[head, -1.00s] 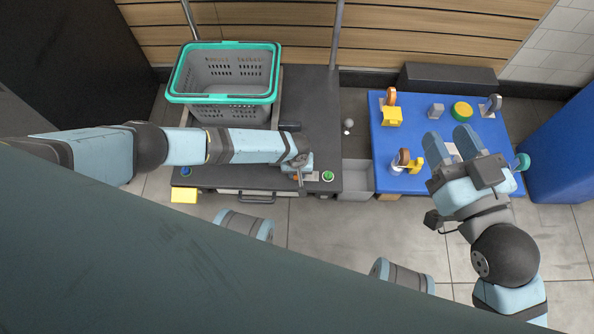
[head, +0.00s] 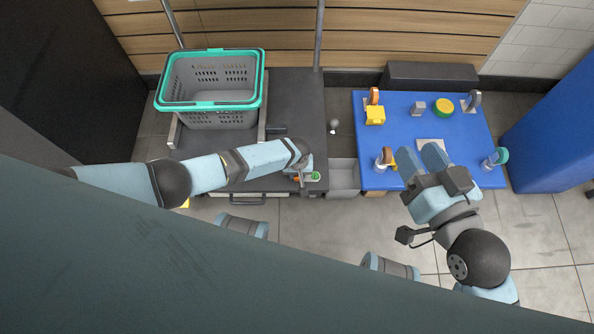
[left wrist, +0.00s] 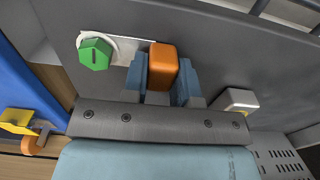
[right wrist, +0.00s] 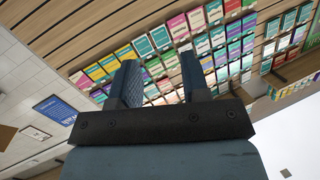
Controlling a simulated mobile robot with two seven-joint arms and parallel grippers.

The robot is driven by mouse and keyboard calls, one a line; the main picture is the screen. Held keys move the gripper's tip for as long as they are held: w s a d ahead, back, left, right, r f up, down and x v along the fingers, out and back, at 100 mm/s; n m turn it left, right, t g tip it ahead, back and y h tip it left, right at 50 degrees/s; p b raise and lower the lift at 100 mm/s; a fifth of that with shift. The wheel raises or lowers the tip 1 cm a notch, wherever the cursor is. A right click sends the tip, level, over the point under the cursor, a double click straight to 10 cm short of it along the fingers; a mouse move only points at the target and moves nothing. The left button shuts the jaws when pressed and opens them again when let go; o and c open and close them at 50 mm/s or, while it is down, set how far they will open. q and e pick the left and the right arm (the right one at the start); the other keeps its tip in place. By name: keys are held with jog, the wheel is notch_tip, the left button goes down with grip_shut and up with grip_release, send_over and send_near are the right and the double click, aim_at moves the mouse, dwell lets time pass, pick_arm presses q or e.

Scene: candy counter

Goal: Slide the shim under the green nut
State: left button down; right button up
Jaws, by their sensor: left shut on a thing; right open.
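The green nut (head: 315,176) is at the front right of the dark counter. In the left wrist view the green nut (left wrist: 95,53) has a pale curved edge around it. My left gripper (head: 301,178) is low over the counter, just left of the nut. In its wrist view, the left gripper (left wrist: 162,72) is shut on the orange block of the shim (left wrist: 163,64). A pale flat strip runs from the block toward the nut; I cannot tell how far it lies under it. My right gripper (head: 422,160) is open and empty over the blue table's front.
A grey basket (head: 212,85) with a green rim stands at the counter's back left. The blue table (head: 395,135) holds a yellow block (head: 375,115), a green-and-yellow round piece (head: 443,105) and several small items. A grey bin (head: 343,176) sits between counter and table.

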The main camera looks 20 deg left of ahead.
pick_arm(q)
jog(key=shift+r, duration=0.1)
pick_arm(e)
jog(key=shift+r, duration=0.1)
pick_arm(q)
jog(key=c, duration=1)
grip_release()
jog(key=shift+c, duration=0.2)
jog(key=shift+o, duration=0.7)
jog(key=shift+s, duration=0.1)
notch_tip(320, 180, up, 14)
jog(key=p, duration=0.8)
pick_arm(e)
notch_tip(320, 180, up, 8)
jog(key=d+m+t, duration=0.1)
jog(key=t, duration=0.1)
jog(key=shift+d+t+h, duration=0.25)
jog(key=shift+t+h, duration=0.05)
jog(key=shift+t, duration=0.1)
